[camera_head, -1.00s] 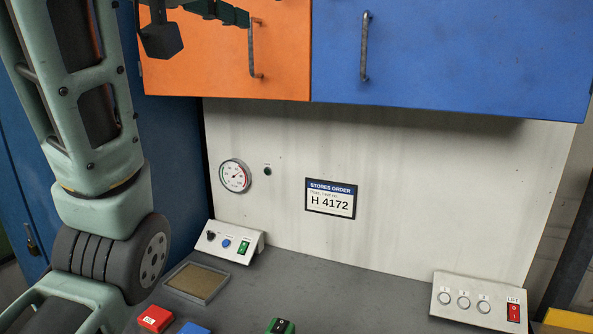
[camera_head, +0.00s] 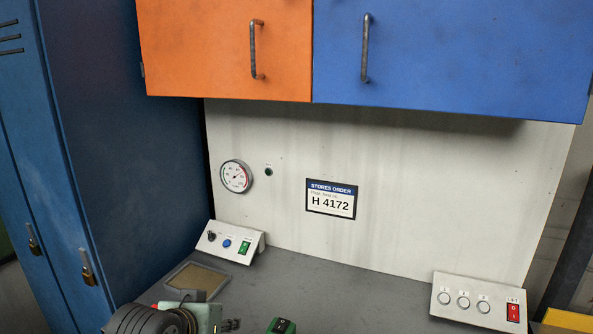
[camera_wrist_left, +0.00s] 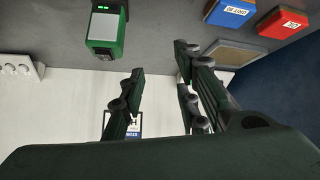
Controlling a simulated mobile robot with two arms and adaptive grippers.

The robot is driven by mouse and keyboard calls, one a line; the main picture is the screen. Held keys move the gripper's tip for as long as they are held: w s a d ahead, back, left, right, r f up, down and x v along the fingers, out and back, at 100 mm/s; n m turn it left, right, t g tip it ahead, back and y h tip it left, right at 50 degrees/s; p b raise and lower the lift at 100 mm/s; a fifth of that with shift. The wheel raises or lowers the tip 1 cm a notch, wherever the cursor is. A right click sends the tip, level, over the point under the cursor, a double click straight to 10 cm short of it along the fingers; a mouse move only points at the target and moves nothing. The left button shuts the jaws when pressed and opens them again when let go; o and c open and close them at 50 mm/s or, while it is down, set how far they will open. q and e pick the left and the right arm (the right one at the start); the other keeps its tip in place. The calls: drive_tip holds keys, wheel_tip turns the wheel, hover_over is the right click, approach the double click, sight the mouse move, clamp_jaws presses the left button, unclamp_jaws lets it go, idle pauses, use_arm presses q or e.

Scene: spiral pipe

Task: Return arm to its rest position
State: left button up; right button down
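My left gripper (camera_wrist_left: 160,60) shows in the left wrist view, its two dark fingers spread apart with nothing between them. The bench and wall appear upside down behind it. My right arm and gripper are in neither view.
On the grey bench (camera_head: 340,295) are a green box (camera_wrist_left: 105,30), a blue box (camera_wrist_left: 230,12), a red box (camera_wrist_left: 283,20), a shallow tray (camera_wrist_left: 238,55) and a lift switch panel (camera_head: 478,302). Orange (camera_head: 215,50) and blue cupboards (camera_head: 450,55) hang above. Blue lockers (camera_head: 110,150) stand left.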

use_arm(q)
drive_tip(key=s+a+f+m+g+y, duration=0.1)
drive_tip(key=s+a+f+g, duration=0.2)
drive_tip(key=s+f, duration=0.95)
drive_tip(key=s+a+f+g+y, duration=0.1)
drive_tip(key=s+a+f+g, duration=0.2)
drive_tip(key=s+f, duration=1.15)
drive_tip(key=f, duration=0.9)
drive_tip(key=s+f, duration=0.3)
drive_tip(key=f, duration=0.7)
drive_tip(key=s+a+f+g, duration=0.2)
drive_tip(key=s+f, duration=1.4)
drive_tip(key=f, duration=0.1)
drive_tip(key=shift+s+a, duration=0.25)
drive_tip(key=shift+s, duration=0.15)
drive_tip(key=shift+f, duration=0.1)
